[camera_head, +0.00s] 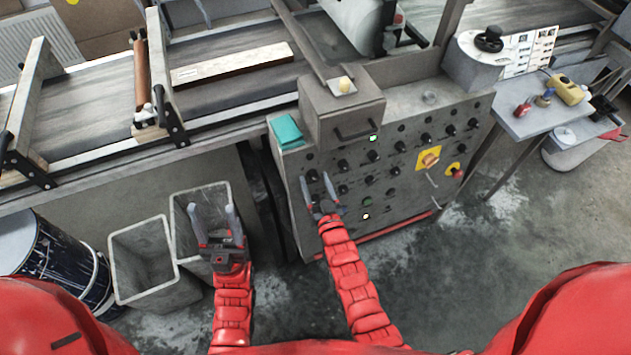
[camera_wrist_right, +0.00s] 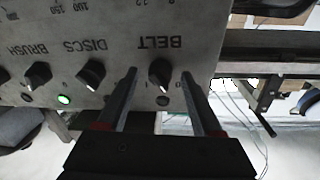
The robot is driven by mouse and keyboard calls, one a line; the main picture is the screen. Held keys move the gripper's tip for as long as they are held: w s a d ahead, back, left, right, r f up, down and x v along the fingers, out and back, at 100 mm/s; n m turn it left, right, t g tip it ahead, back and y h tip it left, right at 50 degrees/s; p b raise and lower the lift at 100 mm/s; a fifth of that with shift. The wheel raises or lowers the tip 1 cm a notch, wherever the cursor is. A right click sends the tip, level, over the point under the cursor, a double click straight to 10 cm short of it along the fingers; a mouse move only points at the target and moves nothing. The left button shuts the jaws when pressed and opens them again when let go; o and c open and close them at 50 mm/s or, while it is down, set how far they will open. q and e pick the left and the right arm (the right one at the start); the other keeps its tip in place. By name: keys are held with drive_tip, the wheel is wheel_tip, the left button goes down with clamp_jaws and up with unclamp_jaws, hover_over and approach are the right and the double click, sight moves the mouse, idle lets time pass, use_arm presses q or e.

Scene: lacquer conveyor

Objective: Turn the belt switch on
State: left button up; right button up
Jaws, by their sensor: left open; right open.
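The black belt switch knob (camera_wrist_right: 160,73) sits on the grey control panel (camera_wrist_right: 115,25), beside the upside-down word BELT in the right wrist view. A small dark lamp (camera_wrist_right: 162,101) is next to it. My right gripper (camera_wrist_right: 160,72) is open, with one finger on each side of the knob. I cannot tell whether the fingers touch it. In the head view my right gripper (camera_head: 316,178) is at the left part of the panel front (camera_head: 400,207) and partly covers it. My left gripper (camera_head: 213,210) is open and empty over the grey bins.
DISCS (camera_wrist_right: 92,73) and BRUSH (camera_wrist_right: 38,75) knobs are beside the belt knob; a green lamp (camera_wrist_right: 64,99) is lit there. A yellow-backed switch (camera_head: 429,159) and red button (camera_head: 457,172) are further right. Two bins (camera_head: 150,295) and a drum (camera_head: 60,262) stand left.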

drive_tip(key=shift+c, duration=0.3)
clamp_jaws()
